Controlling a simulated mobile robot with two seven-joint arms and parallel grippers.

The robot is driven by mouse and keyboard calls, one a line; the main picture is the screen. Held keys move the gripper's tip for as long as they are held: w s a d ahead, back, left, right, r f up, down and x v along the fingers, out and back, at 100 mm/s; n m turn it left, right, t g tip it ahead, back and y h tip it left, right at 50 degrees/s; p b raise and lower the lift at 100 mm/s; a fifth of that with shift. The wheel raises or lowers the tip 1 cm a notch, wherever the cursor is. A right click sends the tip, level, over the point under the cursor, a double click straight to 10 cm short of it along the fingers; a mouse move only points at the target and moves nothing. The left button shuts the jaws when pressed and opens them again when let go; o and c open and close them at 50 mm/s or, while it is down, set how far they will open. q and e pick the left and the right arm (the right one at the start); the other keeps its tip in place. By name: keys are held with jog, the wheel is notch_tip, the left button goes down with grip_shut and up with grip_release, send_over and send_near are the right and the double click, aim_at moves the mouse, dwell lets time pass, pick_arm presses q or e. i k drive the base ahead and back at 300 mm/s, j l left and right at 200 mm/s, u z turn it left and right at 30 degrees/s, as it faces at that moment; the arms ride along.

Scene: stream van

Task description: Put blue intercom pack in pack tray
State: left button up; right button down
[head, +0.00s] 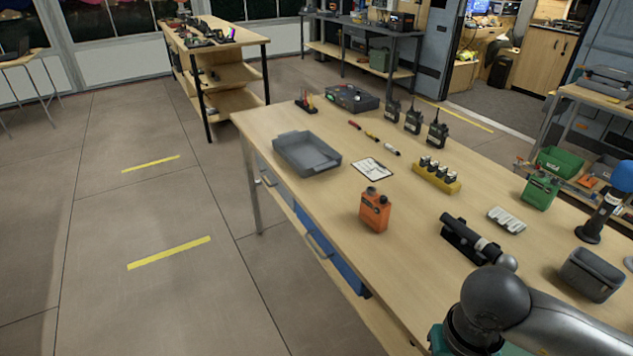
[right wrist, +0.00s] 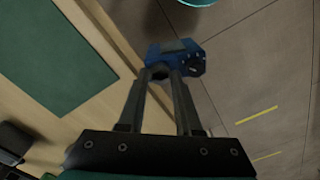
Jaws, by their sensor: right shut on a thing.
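The blue intercom pack (right wrist: 186,60) is held between the fingertips of my right gripper (right wrist: 168,78) in the right wrist view. The fingers are closed on it, and it hangs past the wooden table edge with the floor behind it. The blue pack and the right gripper's fingers do not show in the head view. A shallow grey tray (head: 308,157), seemingly the pack tray, lies empty on the workbench near its left edge. An orange pack (head: 375,213) and a green pack (head: 540,191) stand on the workbench. My left gripper is out of view.
The workbench (head: 335,205) also holds a clipboard (head: 372,168), markers (head: 371,135), radios (head: 413,120), a yellow battery holder (head: 436,178), a black cylindrical device (head: 470,240) and a grey bin (head: 592,274). Bare wood surrounds the tray. Open floor lies to the left.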

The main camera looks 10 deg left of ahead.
aim_at(299, 150)
jog(key=i+j, duration=0.95)
jog(key=j, duration=0.15)
jog(key=i+j, duration=0.95)
jog(key=j, duration=0.15)
